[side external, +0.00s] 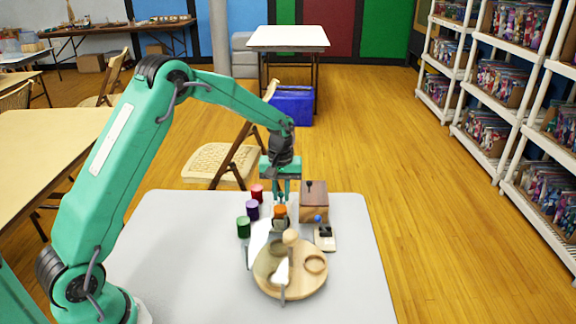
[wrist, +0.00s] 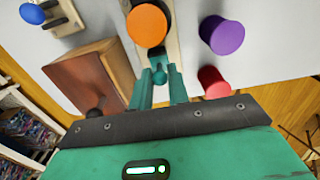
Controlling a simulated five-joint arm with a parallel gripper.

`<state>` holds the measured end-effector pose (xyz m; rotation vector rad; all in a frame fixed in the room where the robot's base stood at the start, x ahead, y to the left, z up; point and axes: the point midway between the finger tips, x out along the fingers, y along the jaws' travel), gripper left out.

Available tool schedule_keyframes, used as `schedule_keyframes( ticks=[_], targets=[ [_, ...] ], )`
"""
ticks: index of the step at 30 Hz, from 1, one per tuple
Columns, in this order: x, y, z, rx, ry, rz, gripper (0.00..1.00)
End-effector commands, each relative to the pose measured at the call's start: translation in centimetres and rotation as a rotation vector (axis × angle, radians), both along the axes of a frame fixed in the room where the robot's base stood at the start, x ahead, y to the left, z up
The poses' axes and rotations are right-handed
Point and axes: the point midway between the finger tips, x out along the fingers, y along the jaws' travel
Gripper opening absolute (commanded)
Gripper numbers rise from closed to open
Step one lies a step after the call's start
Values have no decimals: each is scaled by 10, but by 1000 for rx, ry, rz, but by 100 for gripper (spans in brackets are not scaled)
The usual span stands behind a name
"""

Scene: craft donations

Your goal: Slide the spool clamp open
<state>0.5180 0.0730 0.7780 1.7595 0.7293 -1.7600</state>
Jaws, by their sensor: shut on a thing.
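The spool clamp (wrist: 172,38) shows in the wrist view as a narrow pale base under an orange spool (wrist: 147,25). The orange spool also shows in the side external view (side external: 280,211). My gripper (wrist: 159,88) points down behind the spool, with its fingers shut on a small teal knob (wrist: 159,74). The knob lies close to the orange spool, in line with the pale base. In the side external view my gripper (side external: 280,193) is low over the table. How the knob joins the clamp is hidden.
A wooden box (side external: 314,203) with a dark knob stands right of my gripper. Red (side external: 257,191), purple (side external: 252,210) and green (side external: 243,228) spools stand left. A blue-knobbed block (side external: 325,240) and a round wooden board (side external: 307,283) are nearer. The table's left side is clear.

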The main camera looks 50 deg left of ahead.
Motion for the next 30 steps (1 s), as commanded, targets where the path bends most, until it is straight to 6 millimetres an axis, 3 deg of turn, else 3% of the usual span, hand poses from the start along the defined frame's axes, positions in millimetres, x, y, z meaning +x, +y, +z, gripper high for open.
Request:
schedule_keyframes(
  ticks=[20,21,24,30],
  targets=[
    [15,14,1,1,-5,0,0],
    [15,15,1,1,-5,0,19],
    [15,15,1,1,-5,1,35],
    [14,14,0,1,-2,0,35]
  ],
)
